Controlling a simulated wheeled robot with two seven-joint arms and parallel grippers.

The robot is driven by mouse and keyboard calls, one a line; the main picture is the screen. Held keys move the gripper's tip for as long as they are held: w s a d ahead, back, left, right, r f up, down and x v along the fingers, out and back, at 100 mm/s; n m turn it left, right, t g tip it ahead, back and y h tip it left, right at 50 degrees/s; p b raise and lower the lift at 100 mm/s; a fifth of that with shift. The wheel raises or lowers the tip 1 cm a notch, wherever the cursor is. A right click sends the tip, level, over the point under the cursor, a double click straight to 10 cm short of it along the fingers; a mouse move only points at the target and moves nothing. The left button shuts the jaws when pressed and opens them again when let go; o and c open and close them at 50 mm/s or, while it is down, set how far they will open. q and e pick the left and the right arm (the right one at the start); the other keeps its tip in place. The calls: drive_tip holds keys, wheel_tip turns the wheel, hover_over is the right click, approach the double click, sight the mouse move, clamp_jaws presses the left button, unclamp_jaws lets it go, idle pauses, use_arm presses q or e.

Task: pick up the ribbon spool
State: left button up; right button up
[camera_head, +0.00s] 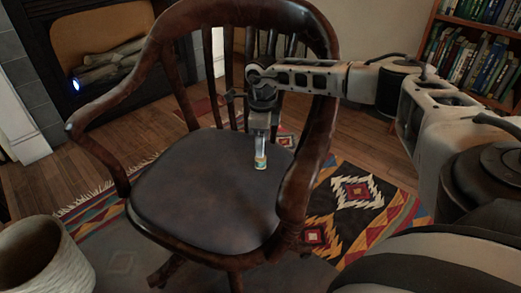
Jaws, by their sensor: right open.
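The ribbon spool (260,163) looks like a small yellow and teal piece at the middle right of the wooden chair's dark seat (195,200). My right gripper (261,152) reaches in from the right and points down at the seat, directly over the spool. Its fingers are open, with their tips at or just above the spool. I cannot tell whether they touch it or stand around it, and they hide its upper part. My left gripper is not in view.
The chair's curved back and armrests (297,185) surround the seat, and my right arm passes over the right side. A pale woven basket (45,260) stands at lower left. A bookshelf (470,25) is at upper right, a fireplace (60,95) at upper left. A patterned rug (355,190) lies below.

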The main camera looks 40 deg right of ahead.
sight(261, 162)
drive_tip(key=shift+a+f, duration=0.1)
drive_tip(key=shift+f, duration=0.45)
wheel_tip(261, 162, down, 4)
drive_tip(key=shift+a+r+b, duration=0.1)
drive_tip(key=shift+r+b, duration=0.05)
drive_tip(key=shift+b, duration=0.95)
drive_tip(key=shift+f, duration=0.2)
drive_tip(key=c, duration=1)
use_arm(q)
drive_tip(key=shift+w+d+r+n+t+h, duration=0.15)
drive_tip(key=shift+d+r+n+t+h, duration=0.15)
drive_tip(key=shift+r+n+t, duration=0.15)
use_arm(e)
drive_tip(key=shift+r, duration=0.15)
